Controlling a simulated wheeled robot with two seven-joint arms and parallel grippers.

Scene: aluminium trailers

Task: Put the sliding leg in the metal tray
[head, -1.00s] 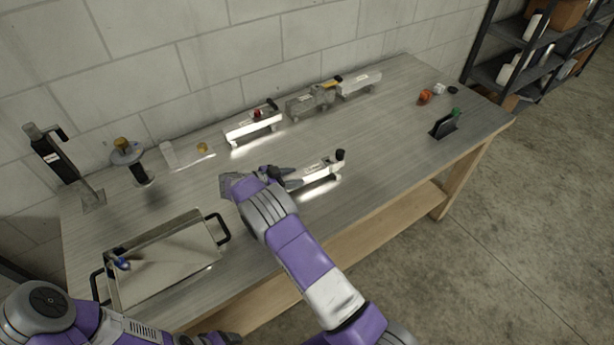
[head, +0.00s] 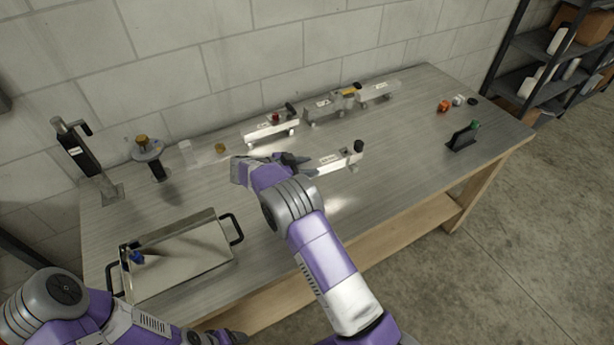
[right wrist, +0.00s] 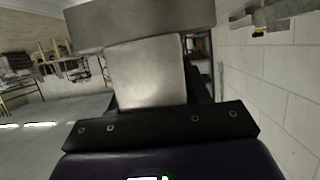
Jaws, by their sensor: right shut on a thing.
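My right gripper (head: 299,163) is shut on the sliding leg (head: 334,162), a long silver-white piece with a label and a black knob at its right end. It is held above the middle of the table, with a bright patch on the tabletop below it. In the right wrist view a pale metal block (right wrist: 147,72) fills the space at the jaws. The metal tray (head: 190,272), shallow and silver with black handles, stands at the front left of the table. A small blue-and-black item (head: 137,257) is at its left end.
Several trailer-like pieces stand along the back, among them one with a red knob (head: 272,127). A black post stand (head: 78,152) and a yellow-capped stand (head: 152,160) are at left. A black holder (head: 462,139) and orange cap (head: 443,106) are at right.

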